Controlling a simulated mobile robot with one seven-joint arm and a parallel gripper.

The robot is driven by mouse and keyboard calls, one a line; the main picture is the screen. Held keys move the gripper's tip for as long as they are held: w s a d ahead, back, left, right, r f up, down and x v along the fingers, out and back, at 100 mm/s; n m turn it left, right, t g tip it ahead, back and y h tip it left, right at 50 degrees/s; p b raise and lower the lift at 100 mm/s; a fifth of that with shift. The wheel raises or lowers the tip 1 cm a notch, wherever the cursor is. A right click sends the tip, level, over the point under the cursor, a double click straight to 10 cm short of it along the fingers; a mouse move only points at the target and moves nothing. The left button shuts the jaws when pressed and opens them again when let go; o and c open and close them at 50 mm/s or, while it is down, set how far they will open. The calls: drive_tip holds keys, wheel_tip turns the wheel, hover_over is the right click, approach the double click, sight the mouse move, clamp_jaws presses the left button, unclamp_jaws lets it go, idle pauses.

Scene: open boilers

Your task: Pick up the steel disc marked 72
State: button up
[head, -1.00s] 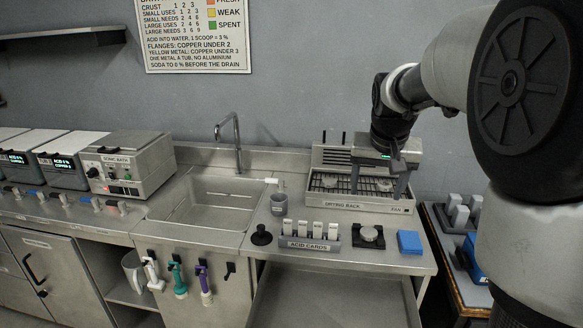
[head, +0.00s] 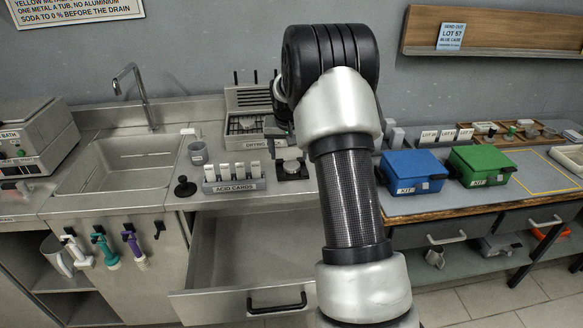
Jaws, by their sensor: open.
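No mark 72 can be read on anything in view. A pale round piece (head: 291,165) sits on a small black stand (head: 291,174) on the steel counter, right of the acid cards. Another pale round shape (head: 247,123) lies in the drying rack (head: 240,140) behind, too small to identify. My gripper (head: 284,128) shows only as a dark end over the right side of the rack, above and behind the black stand. It is open, with no object seen in it. My arm hides most of it and the rack's right part.
Acid cards (head: 234,184), a grey cup (head: 198,153) and a black knob (head: 185,187) stand on the counter. An open drawer (head: 245,248) juts out below. A sink (head: 120,165) is at left. Blue (head: 412,170) and green (head: 481,165) kit boxes sit on the right bench.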

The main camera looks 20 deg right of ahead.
sight(292, 165)
drive_tip(key=shift+d+x, duration=0.2)
drive_tip(key=shift+x, duration=1.3)
drive_tip(key=shift+d+x, duration=0.2)
drive_tip(key=shift+x, duration=1.3)
drive_tip(key=shift+r, duration=0.1)
drive_tip(key=c, duration=1.2)
